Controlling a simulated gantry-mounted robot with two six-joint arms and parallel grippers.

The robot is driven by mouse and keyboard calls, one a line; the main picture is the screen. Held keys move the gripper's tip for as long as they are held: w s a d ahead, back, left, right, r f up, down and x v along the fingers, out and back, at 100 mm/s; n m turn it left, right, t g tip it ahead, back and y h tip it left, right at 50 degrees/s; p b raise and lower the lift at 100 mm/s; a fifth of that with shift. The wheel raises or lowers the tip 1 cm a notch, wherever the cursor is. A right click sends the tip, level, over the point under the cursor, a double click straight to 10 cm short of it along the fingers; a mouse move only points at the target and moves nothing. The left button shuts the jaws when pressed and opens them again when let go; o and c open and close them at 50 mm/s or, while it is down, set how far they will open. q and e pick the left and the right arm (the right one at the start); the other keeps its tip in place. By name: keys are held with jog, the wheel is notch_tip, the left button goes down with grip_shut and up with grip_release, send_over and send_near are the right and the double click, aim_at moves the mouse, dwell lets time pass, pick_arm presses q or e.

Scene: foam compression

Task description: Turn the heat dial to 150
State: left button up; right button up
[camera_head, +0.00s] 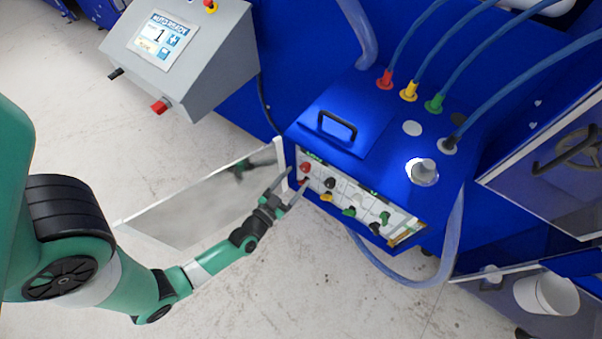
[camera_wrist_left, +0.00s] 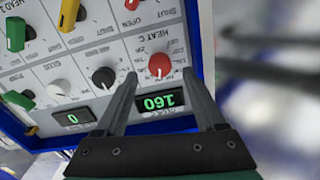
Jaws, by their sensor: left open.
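The heat dial (camera_wrist_left: 160,66) is a round red knob with a white pointer line, beside the label HEAT C on the white panel in the left wrist view. A display (camera_wrist_left: 160,103) with green digits sits by it; it appears upside down and seems to read 160. My left gripper (camera_wrist_left: 160,74) is open, one finger on each side of the red dial; I cannot tell whether they touch it. In the head view my left gripper (camera_head: 297,177) is at the left end of the blue box's knob panel (camera_head: 362,203). My right gripper is not in view.
A black knob (camera_wrist_left: 103,78), a white knob (camera_wrist_left: 59,88) and a second display (camera_wrist_left: 73,118) reading 0 lie left of the heat dial. An open panel door (camera_head: 205,200) stands beside my left gripper. Hoses (camera_head: 490,60) rise from the blue box's top (camera_head: 385,125).

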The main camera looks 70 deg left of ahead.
aim_at(303, 170)
pick_arm(q)
jog(key=x, duration=0.3)
jog(key=shift+w+a, duration=0.1)
jog(key=shift+w, duration=0.05)
grip_shut()
